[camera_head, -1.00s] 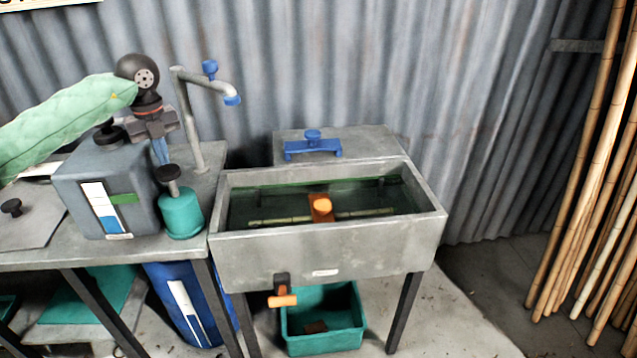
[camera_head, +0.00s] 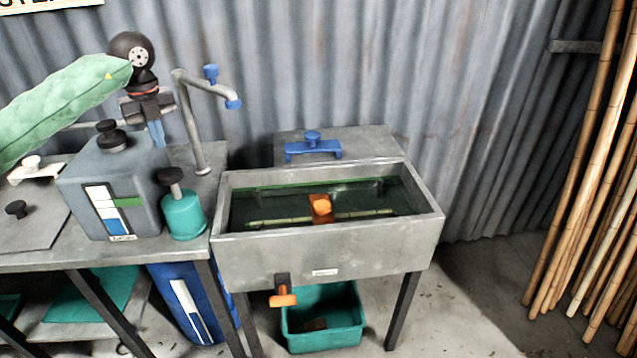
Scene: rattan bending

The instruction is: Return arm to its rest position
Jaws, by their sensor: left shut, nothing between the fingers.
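My left arm, in a pale green padded sleeve (camera_head: 60,105), comes in from the left edge with its dark wrist joint at the upper left. My left gripper (camera_head: 157,134) hangs below the wrist, its blue fingers shut and empty. It is in front of the wall, over the back of the grey tank (camera_head: 150,205) with a dark cap. It looks clear of the tank, though the exact gap cannot be told. My right gripper is not in view.
A grey basin (camera_head: 330,250) holds water, a rattan pole (camera_head: 275,222) and an orange clamp (camera_head: 320,208). A tap (camera_head: 190,120) stands close right of my gripper. A teal bottle (camera_head: 183,215) and a blue bracket (camera_head: 312,148) stand nearby. Rattan poles (camera_head: 600,170) lean at right.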

